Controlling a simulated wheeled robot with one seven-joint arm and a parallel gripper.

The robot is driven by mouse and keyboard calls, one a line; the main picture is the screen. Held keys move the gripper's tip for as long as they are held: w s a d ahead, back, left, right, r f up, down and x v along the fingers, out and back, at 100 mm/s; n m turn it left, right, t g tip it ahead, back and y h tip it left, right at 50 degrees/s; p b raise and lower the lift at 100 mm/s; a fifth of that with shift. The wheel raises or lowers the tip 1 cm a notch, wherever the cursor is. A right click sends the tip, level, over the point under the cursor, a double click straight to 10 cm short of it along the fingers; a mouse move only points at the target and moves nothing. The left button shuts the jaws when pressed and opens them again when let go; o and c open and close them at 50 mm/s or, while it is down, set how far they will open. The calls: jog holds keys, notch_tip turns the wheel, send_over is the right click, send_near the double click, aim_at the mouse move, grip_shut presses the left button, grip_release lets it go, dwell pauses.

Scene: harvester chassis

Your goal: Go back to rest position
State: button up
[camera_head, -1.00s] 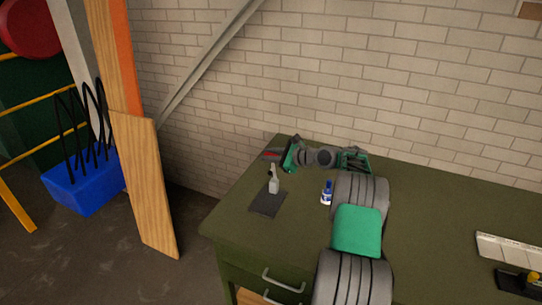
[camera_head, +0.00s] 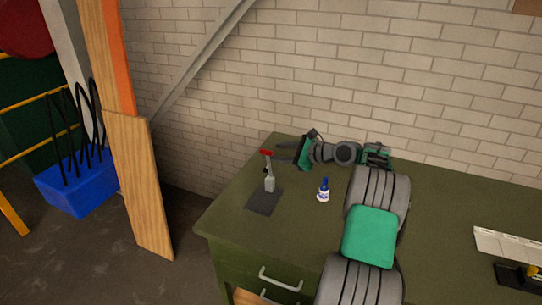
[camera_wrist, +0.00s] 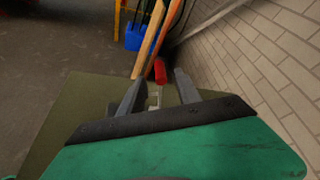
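My gripper (camera_head: 282,153) is over the far left part of the green workbench (camera_head: 235,205), its fingers pointing left. In the wrist view its two fingers (camera_wrist: 158,82) are apart with nothing clamped between them. A red-topped tool (camera_head: 266,153) stands upright in a small grey-white holder (camera_head: 270,184) on a dark mat (camera_head: 262,203). The red top also shows in the wrist view (camera_wrist: 160,71), beyond the fingertips. The gripper appears clear of it, just to its right.
A small white bottle with a blue top (camera_head: 323,191) stands on the bench near my arm. A white tray-like item (camera_head: 505,243) lies at the right. A brick wall (camera_head: 400,90) rises behind the bench. Wooden boards (camera_head: 140,185) and a blue crate (camera_head: 75,188) are at the left.

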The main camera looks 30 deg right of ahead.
jog(key=shift+s+d+r, duration=0.1)
jog(key=shift+s, duration=0.15)
jog(key=s+a+r+n+g+h, duration=0.2)
jog(key=a+n, duration=0.4)
jog(key=a, duration=0.4)
jog(key=s+a+r+n+g+h, duration=0.1)
jog(key=s+a+r+n+g, duration=0.1)
jog(key=a+n, duration=0.5)
jog(key=s+a+f+n+g+h, duration=0.1)
jog(key=s+a+n, duration=0.2)
jog(key=s, duration=0.6)
jog(key=s+a+f+n+g+h, duration=0.1)
jog(key=s+a+n, duration=0.3)
jog(key=s, duration=0.5)
jog(key=s+a+f+n+g+h+b, duration=0.1)
jog(key=s+a+f+n, duration=0.2)
jog(key=s, duration=0.6)
jog(key=shift+a+n+g+h, duration=0.3)
jog(key=shift+n+g, duration=0.1)
jog(key=shift+n, duration=0.3)
jog(key=shift+d, duration=0.1)
